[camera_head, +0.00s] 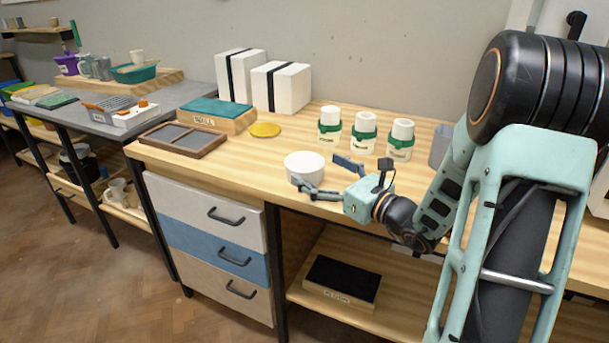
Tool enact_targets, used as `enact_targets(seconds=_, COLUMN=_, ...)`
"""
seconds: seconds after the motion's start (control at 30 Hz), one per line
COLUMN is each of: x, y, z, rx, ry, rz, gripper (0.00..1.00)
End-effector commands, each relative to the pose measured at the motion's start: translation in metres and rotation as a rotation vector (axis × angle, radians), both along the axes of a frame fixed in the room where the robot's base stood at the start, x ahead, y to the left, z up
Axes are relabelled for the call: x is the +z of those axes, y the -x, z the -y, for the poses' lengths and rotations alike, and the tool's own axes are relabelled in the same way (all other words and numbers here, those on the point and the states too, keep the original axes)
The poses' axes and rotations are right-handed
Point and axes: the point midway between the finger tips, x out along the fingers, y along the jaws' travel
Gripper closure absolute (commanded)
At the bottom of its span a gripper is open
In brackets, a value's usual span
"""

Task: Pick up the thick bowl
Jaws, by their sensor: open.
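A white, thick-walled bowl (304,167) stands upright on the wooden worktop, near its front edge. My gripper (322,172) is open, reaching in from the right at the front of the bowl. One finger lies in front of the bowl's lower right side and hides a little of it. The other finger is to the right of the bowl, farther back. I cannot tell whether either finger touches the bowl. Nothing is seen held in the gripper.
Several white jars with green bands (363,132) stand behind my gripper. A yellow disc (265,130), a teal-topped box (216,114) and a dark framed tray (184,138) lie to the left. White boxes (281,88) stand at the wall. Drawers (213,238) are below the worktop.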

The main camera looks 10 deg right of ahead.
Motion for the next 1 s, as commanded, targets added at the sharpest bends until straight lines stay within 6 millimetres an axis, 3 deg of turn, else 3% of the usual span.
enact_targets(seconds=0.4, x=0.0, y=-0.041, z=-0.025, rx=0.001, ry=0.0, rz=0.002, gripper=0.12)
enact_targets(seconds=0.63, x=0.001, y=-0.043, z=-0.026, rx=0.0, ry=0.0, rz=0.0, gripper=0.12)
enact_targets(seconds=1.0, x=0.001, y=-0.043, z=-0.026, rx=0.0, ry=-0.001, rz=0.001, gripper=0.52)
